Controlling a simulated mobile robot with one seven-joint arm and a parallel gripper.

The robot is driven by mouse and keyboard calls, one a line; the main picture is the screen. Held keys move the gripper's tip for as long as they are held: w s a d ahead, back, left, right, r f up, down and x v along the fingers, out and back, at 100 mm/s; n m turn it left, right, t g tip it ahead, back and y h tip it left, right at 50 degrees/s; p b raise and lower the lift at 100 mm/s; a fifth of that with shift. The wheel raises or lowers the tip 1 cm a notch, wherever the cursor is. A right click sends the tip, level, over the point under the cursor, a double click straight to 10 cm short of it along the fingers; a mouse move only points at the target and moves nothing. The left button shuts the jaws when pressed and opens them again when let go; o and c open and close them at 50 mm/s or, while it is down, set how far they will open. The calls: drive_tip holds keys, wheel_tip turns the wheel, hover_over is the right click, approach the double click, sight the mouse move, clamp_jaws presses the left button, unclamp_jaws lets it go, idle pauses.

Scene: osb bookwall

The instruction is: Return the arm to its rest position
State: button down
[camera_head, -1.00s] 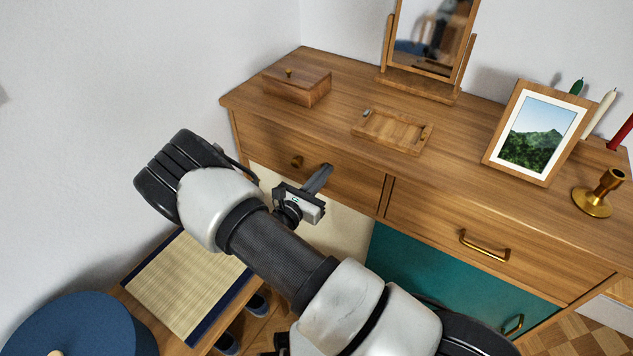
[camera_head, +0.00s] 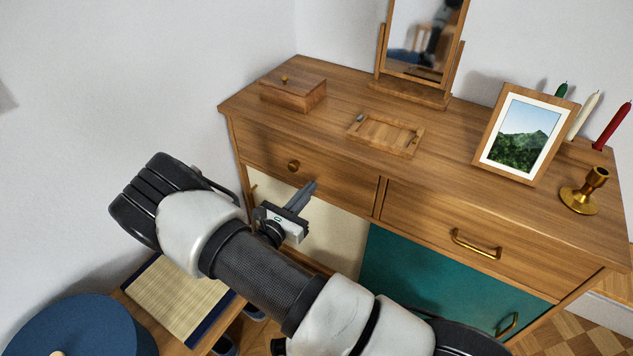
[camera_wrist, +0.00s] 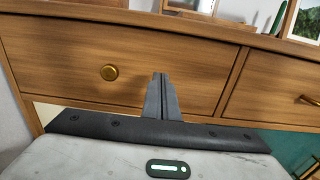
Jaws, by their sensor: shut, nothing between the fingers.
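My gripper (camera_head: 308,189) is shut and empty. In the head view it is in front of the wooden dresser (camera_head: 340,101), below the dresser top. In the wrist view its fingers (camera_wrist: 161,78) are together, pointing at the front of the left drawer (camera_wrist: 60,65), to the right of its round brass knob (camera_wrist: 109,72). I cannot tell the exact gap to the drawer front. My arm crosses the lower middle of the head view, bent at the left.
On the dresser top are a lidded box (camera_head: 292,93), a small tray (camera_head: 384,133), a mirror (camera_head: 420,40), a framed picture (camera_head: 522,137), a brass candlestick (camera_head: 585,192) and candles (camera_head: 612,127). A bench with a woven mat (camera_head: 178,299) and a blue round object (camera_head: 75,328) are at lower left.

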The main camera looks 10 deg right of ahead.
drive_tip(key=p+v, duration=0.1)
drive_tip(key=v, duration=0.6)
drive_tip(key=shift+s+a, duration=0.25)
drive_tip(key=shift+a, duration=0.05)
drive_tip(key=s+d+r+m+g, duration=0.3)
drive_tip(key=d+r+m+g, duration=0.3)
drive_tip(key=r+m, duration=0.1)
drive_tip(key=s+d+r+m+g, duration=0.3)
drive_tip(key=d+r+m+g, duration=0.3)
drive_tip(key=d+r+m, duration=0.1)
drive_tip(key=s+d+r+m+y, duration=0.2)
drive_tip(key=s+r+m+y, duration=0.6)
drive_tip(key=s+r+m, duration=0.3)
drive_tip(key=s+a+r+m+t+y+p, duration=0.1)
drive_tip(key=s+r+p, duration=0.1)
drive_tip(key=r+p, duration=0.9)
drive_tip(key=s+r+m+t+y+p, duration=0.2)
drive_tip(key=r+p, duration=1)
drive_tip(key=r, duration=0.7)
drive_tip(key=shift+s+a+r, duration=0.2)
drive_tip(key=shift+a, duration=0.15)
